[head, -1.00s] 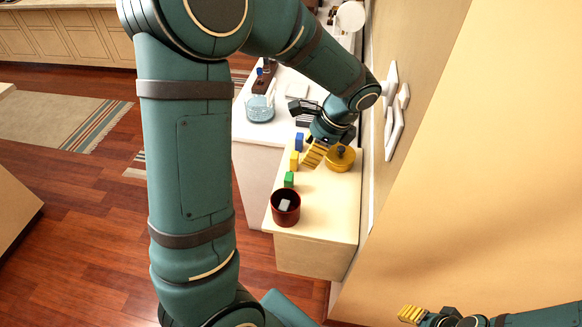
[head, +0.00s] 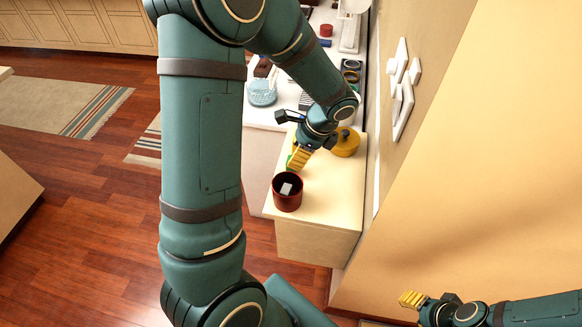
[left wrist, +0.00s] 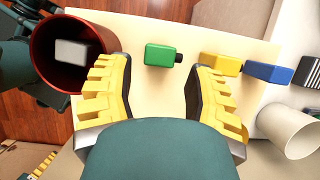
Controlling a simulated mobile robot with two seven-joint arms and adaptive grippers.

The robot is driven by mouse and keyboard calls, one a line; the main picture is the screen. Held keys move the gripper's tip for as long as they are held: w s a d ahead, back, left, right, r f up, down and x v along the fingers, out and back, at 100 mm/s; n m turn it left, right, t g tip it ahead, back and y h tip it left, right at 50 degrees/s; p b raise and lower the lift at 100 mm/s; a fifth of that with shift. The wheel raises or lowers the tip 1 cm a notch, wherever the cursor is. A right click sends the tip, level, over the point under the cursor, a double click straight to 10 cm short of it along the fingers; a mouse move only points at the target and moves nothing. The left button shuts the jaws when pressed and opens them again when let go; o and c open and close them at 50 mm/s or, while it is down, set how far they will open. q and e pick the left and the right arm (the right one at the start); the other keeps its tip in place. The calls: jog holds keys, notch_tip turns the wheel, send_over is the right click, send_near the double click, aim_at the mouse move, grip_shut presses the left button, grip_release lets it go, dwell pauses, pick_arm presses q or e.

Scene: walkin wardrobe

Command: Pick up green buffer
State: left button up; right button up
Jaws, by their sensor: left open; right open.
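The green buffer (left wrist: 160,55), a small green block with a dark end, lies on the cream cabinet top between the spread yellow fingers of my left gripper (left wrist: 152,72) in the left wrist view. The fingers are open and no contact with it shows. In the head view my left gripper (head: 299,158) is over the cabinet top and mostly hides the green buffer; only a green sliver shows. My right gripper (head: 411,299) is at the lower right, away from the cabinet, open and empty.
A dark red cup (head: 287,195) holding a pale block (left wrist: 72,51) stands close beside the green buffer. A yellow block (left wrist: 221,65) and a blue block (left wrist: 268,72) lie on its other side. A yellow lidded pot (head: 346,144) is near the wall.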

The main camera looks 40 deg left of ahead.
pick_arm(q)
jog(key=shift+b+x, duration=0.65)
jog(key=shift+x, duration=1.65)
jog(key=shift+s+d+r, duration=0.1)
jog(key=shift+s+r, duration=0.05)
jog(key=c, duration=0.8)
jog(key=shift+r, duration=0.15)
